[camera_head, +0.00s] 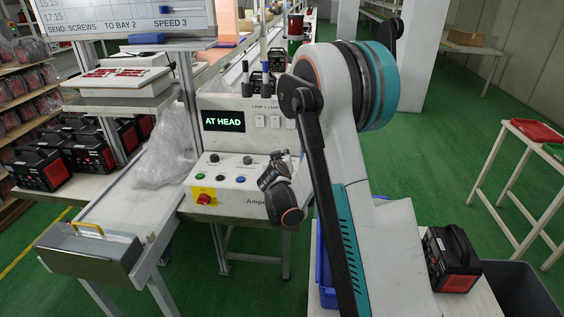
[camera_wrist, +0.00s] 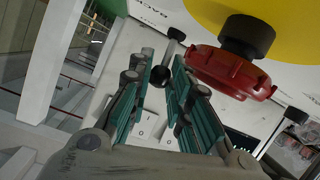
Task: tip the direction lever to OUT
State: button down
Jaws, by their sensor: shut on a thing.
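The control panel (camera_head: 225,182) has a sloped white face with buttons and a red rotary switch on a yellow plate. My gripper (camera_head: 268,176) is over the panel's right part in the head view and hides what is under it. In the wrist view my gripper (camera_wrist: 164,66) has its teal-padded fingers on either side of a small lever with a black ball knob (camera_wrist: 159,76) and a grey stem. The gripper is shut on this lever. I cannot read which way it is tipped, and its OUT mark does not show clearly.
The red switch (camera_wrist: 231,70) on its yellow plate stands close to my fingers in the wrist view. A display (camera_head: 222,121) reads AT HEAD above the panel face. A tray with a yellow handle (camera_head: 88,230) is at the lower left.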

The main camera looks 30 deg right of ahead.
jog(key=shift+f, duration=0.1)
dwell(0.4)
jog(key=c, duration=1.4)
grip_release()
jog(key=shift+c, duration=0.2)
jog(key=shift+a, duration=0.1)
jog(key=v, duration=1.2)
jog(key=shift+s+f, duration=0.1)
jog(key=shift+f, duration=0.05)
